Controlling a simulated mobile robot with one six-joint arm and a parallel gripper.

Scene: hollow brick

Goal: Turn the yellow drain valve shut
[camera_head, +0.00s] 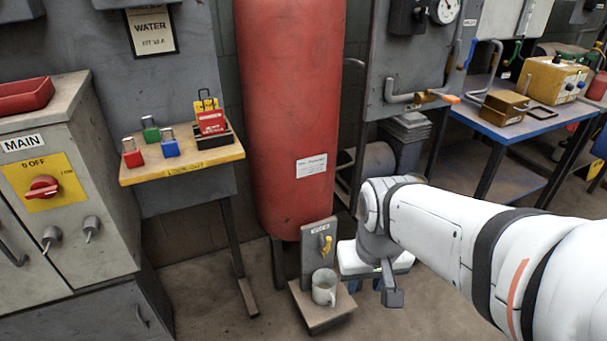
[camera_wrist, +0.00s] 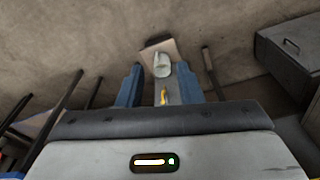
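The yellow drain valve (camera_head: 326,246) is a small lever on a grey upright plate (camera_head: 312,262) in front of the red tank's foot. Its lever looks roughly upright, slightly slanted. In the wrist view, part of the yellow valve (camera_wrist: 163,96) shows between my fingers, its lower end hidden by the gripper body. My gripper (camera_head: 372,287) is just right of the valve in the head view, apart from it. In the wrist view, the blue fingers of my gripper (camera_wrist: 159,80) are spread with nothing held. Their distance from the valve is hard to judge.
A pale mug (camera_head: 324,288) stands below the valve on a wooden board (camera_head: 335,315); the mug (camera_wrist: 162,65) also shows beyond my fingertips. The red tank (camera_head: 290,120) rises behind. A lock shelf (camera_head: 185,170) and its leg are left. Floor ahead of the board is clear.

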